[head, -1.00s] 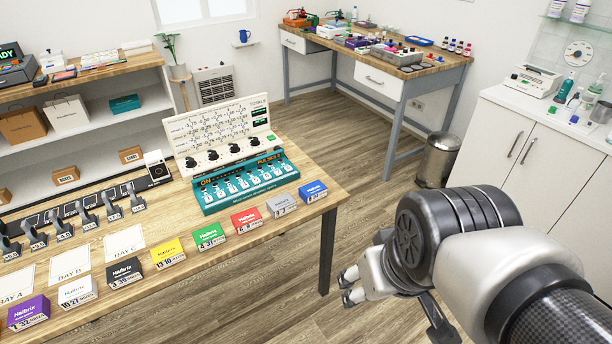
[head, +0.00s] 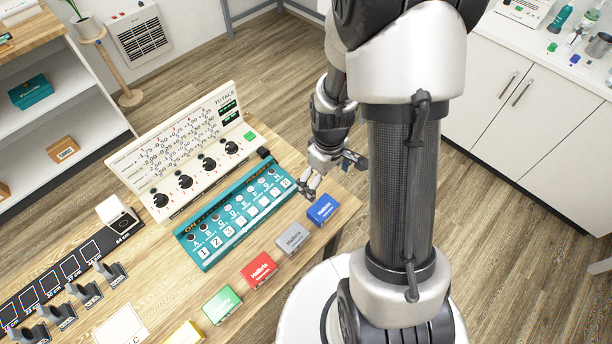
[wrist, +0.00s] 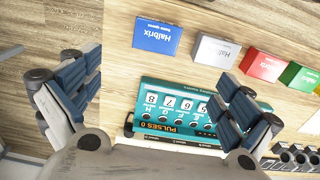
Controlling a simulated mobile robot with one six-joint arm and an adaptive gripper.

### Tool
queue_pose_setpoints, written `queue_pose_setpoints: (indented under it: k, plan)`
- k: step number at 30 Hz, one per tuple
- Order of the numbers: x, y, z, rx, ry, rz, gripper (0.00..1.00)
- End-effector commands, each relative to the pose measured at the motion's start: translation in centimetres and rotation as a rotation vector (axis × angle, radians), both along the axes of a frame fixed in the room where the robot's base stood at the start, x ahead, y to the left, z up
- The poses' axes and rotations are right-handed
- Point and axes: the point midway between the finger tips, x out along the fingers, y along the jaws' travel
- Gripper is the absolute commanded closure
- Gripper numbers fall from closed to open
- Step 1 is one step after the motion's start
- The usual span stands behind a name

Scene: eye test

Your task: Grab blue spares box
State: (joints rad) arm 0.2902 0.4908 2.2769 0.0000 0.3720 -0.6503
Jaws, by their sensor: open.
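The blue spares box (head: 322,210) lies at the right end of a row of coloured boxes along the table's front edge. In the wrist view the blue box (wrist: 157,35) is beyond my fingers, between them and above the middle, upside down. My gripper (head: 309,186) hangs over the table's right end, just behind the blue box and apart from it. In the wrist view my gripper (wrist: 155,95) has its fingers spread wide with nothing between them.
A grey box (head: 292,239) sits beside the blue one, then red (head: 259,270) and green (head: 221,304) boxes. A teal switch panel (head: 236,215) lies behind the row, with an upright white dial board (head: 187,150) behind it. Open floor lies right of the table.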

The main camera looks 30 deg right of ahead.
Motion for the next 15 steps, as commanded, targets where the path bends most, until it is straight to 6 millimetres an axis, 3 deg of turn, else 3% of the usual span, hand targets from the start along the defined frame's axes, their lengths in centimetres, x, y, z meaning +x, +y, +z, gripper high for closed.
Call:
queue_pose_setpoints:
  k: [15]
  plan:
    - [-0.1,0.0,-10.4,0.002,0.006,0.001,0.02]
